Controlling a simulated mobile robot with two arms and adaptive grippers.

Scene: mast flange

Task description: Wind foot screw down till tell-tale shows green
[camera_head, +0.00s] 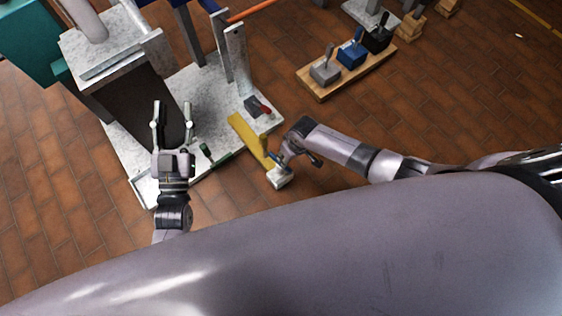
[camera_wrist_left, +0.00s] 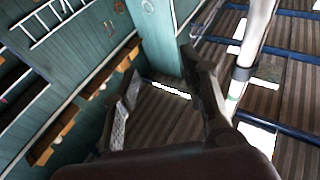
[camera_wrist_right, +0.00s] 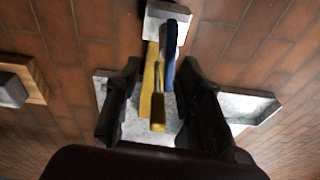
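A pale flange base plate (camera_head: 205,95) lies on the floor, with a dark block on it. A yellow bar (camera_head: 248,138) runs off its near right edge to a small grey block with a blue handle (camera_head: 279,179). My right gripper (camera_head: 279,160) is by that block. In the right wrist view its fingers (camera_wrist_right: 162,95) are apart, with the yellow bar (camera_wrist_right: 149,85) and blue handle (camera_wrist_right: 170,50) showing between them; contact is unclear. My left gripper (camera_head: 172,106) is open and empty before the dark block. I cannot identify the foot screw or tell-tale for certain.
A red-handled clamp (camera_head: 257,107) sits on the plate's right side. A dark green piece (camera_head: 207,153) is at its near edge. A wooden board (camera_head: 335,80) with grey, blue and black blocks lies right of the plate.

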